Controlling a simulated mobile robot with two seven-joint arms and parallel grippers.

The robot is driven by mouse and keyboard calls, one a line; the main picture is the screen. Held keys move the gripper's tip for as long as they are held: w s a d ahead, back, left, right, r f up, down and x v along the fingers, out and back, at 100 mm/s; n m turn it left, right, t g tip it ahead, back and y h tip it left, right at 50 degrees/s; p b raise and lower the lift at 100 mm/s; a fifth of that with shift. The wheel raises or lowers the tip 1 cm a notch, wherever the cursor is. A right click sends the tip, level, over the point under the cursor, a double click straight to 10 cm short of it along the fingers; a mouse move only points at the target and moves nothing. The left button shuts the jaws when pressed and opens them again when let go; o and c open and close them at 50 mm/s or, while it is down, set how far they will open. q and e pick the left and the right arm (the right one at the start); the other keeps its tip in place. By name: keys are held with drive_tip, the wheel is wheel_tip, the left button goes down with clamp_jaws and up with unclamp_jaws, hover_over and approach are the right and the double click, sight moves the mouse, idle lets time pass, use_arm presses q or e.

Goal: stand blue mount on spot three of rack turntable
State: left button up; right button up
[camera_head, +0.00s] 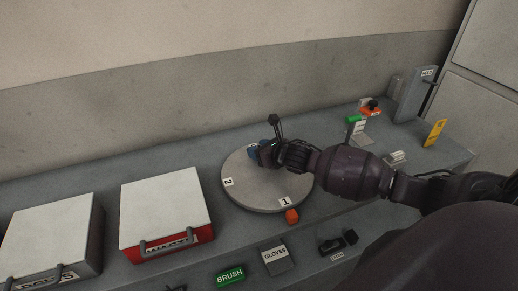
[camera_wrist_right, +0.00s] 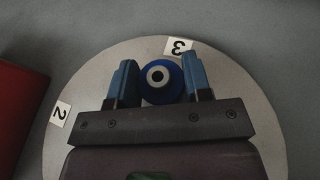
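The rack turntable (camera_head: 250,190) is a round grey disc on the bench, with labels 1 and 2 showing in the head view. The right wrist view shows its surface (camera_wrist_right: 90,75) with label 2 at left and label 3 (camera_wrist_right: 178,46) at the far edge. The blue mount (camera_wrist_right: 160,82) is a round blue piece with a pale ring and dark centre, just inside label 3. My right gripper (camera_wrist_right: 161,80) has a finger on each side of it, seemingly touching. In the head view the right gripper (camera_head: 260,153) partly hides the blue mount (camera_head: 254,160). My left gripper is out of view.
A red bin (camera_head: 165,205) with a pale lid stands left of the turntable, and a grey bin (camera_head: 50,240) farther left. BRUSH (camera_head: 230,275) and GLOVES (camera_head: 276,258) items lie in front. Small fixtures stand at right.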

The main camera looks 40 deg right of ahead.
drive_tip(key=o, duration=0.4)
drive_tip(key=shift+r, duration=0.2)
drive_tip(key=p+v, duration=0.1)
drive_tip(key=v, duration=0.9)
drive_tip(key=shift+s+d, duration=0.1)
drive_tip(key=shift+s, duration=0.2)
drive_tip(key=shift+s+d+r, duration=0.1)
drive_tip(key=shift+s+r, duration=0.15)
drive_tip(key=shift+s, duration=0.25)
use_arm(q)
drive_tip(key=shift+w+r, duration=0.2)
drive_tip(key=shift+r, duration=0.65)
use_arm(e)
drive_tip(key=shift+s+r, duration=0.1)
drive_tip(key=shift+s, duration=0.05)
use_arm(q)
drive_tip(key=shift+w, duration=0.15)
